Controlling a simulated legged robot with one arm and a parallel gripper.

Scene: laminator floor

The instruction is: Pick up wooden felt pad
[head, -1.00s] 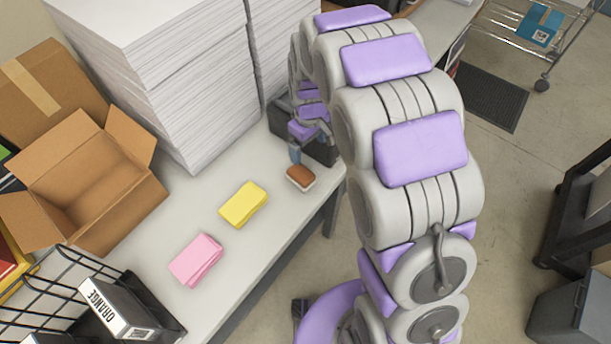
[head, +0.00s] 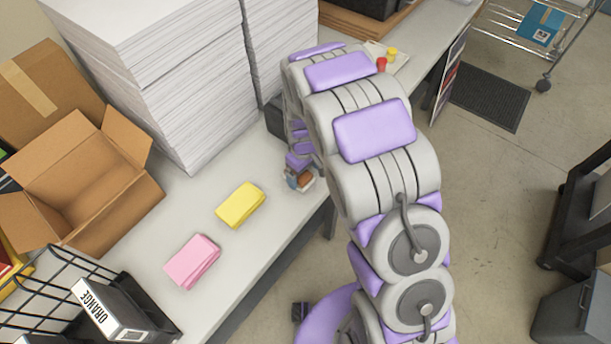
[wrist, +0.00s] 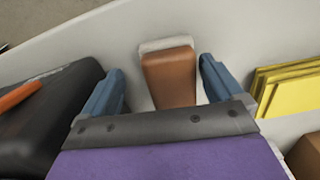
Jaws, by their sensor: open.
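The wooden felt pad (wrist: 170,78) is a small brown block with a pale layer along its far edge. It lies on the white table. In the wrist view it sits between the two blue fingers of my gripper (wrist: 162,84), which are apart, with pale table showing between the pad and each finger. In the head view my gripper (head: 296,180) is low over the pad (head: 304,181) and partly covers it. I cannot tell the exact height of the fingers above the table.
A yellow cloth stack (head: 240,205) and a pink one (head: 192,262) lie left of the pad. Tall paper stacks (head: 190,90) and an open cardboard box (head: 85,190) stand behind. In the wrist view a black object (wrist: 50,115) is close on the left. The table edge is near the pad.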

